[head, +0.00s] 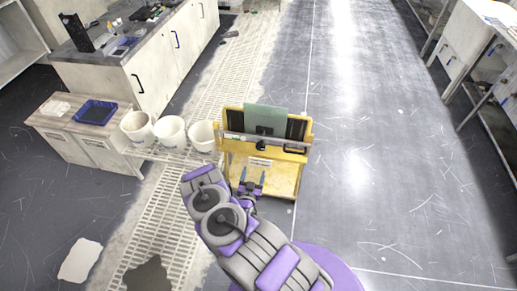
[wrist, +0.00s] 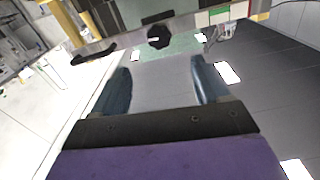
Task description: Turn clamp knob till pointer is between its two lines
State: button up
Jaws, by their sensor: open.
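The black clamp knob (head: 262,145) is on the front bar of a yellow stand (head: 305,127), in front of a grey-green plate (head: 266,116). In the wrist view the knob (wrist: 159,37) is a dark lobed disc with a small pale mark, at top centre. The pointer and its two lines are too small to make out. My gripper (head: 252,174) is below and in front of the knob, apart from it. In the wrist view its two blue-grey fingers (wrist: 160,68) are spread wide with nothing between them, and the knob lies beyond the tips.
A black handle (head: 294,150) sits right of the knob on the stand; in the wrist view a handle (wrist: 94,54) is left of it. White buckets (head: 171,131) stand on a rack left of the stand. A blue tray (head: 95,112) lies on a low cabinet. The floor right of the stand is clear.

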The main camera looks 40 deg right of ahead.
aim_at(260, 149)
jog(key=b+x, duration=0.1)
jog(key=x, duration=1.4)
jog(key=shift+s+d, duration=0.1)
jog(key=shift+d, duration=0.05)
jog(key=shift+w+d+f, duration=0.1)
jog(key=shift+w+d, duration=0.15)
jog(key=shift+d, duration=0.25)
jog(key=shift+a, duration=0.15)
jog(key=shift+a, duration=0.1)
jog(key=shift+c, duration=0.5)
jog(key=c, duration=0.9)
